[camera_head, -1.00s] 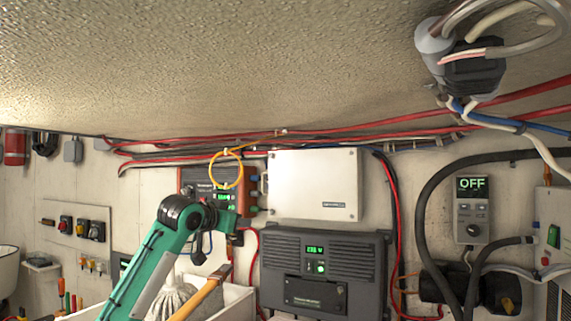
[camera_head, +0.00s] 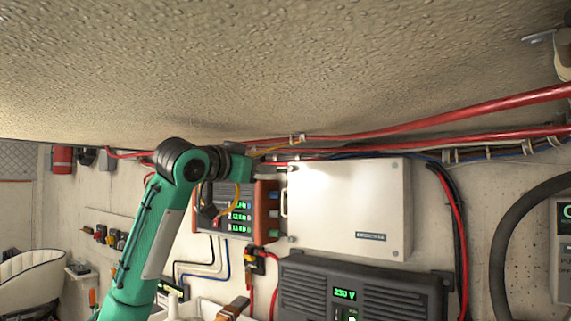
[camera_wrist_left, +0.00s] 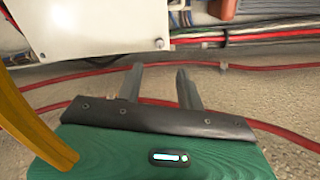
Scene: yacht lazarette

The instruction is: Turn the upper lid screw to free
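A white box with a flat lid (camera_head: 345,205) is fixed on the wall. It has small round screw heads near its right corners, the upper one (camera_head: 395,166) and the lower one (camera_head: 394,253). My left arm's wrist end points toward the box's upper left; its fingertips cannot be made out in the head view. In the left wrist view my left gripper (camera_wrist_left: 159,70) is open, with nothing between its two fingers. There the white lid (camera_wrist_left: 85,30) lies beyond the fingers, apart from them, with a screw head (camera_wrist_left: 159,43) near its corner. My right gripper is out of view.
Red cables (camera_head: 430,120) run under the textured ceiling (camera_head: 260,70), close to my left gripper. An orange-sided display unit (camera_head: 267,205) sits left of the box, with a yellow loop (camera_head: 236,198) beside it. A dark grey inverter (camera_head: 375,292) is below.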

